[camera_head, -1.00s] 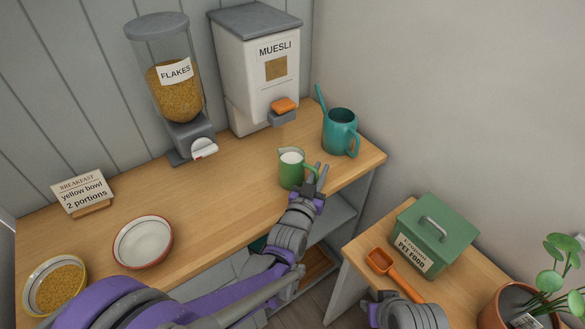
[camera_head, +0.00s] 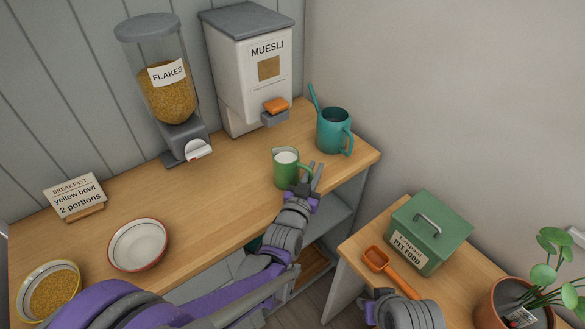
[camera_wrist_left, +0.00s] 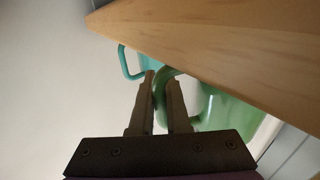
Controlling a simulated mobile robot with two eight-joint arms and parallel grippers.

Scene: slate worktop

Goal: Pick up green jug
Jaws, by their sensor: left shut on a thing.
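The green jug (camera_head: 285,173), with white contents, stands upright on the wooden worktop (camera_head: 215,205) near its front edge. My left gripper (camera_head: 312,181) reaches in from the front, on the jug's right side, and is shut on the jug's handle. In the left wrist view, the two fingers (camera_wrist_left: 165,98) are on either side of the green handle, and the jug's body (camera_wrist_left: 225,115) is to their right, partly hidden by the worktop edge. My right gripper's fingers are not visible; only part of that arm shows at the bottom.
A teal watering can (camera_head: 333,131) stands behind the jug, to the right. The muesli dispenser (camera_head: 250,75) and flakes dispenser (camera_head: 168,95) stand at the wall. Two bowls are at the left. A green pet food box (camera_head: 430,230) and orange scoop (camera_head: 385,268) are on the lower right surface.

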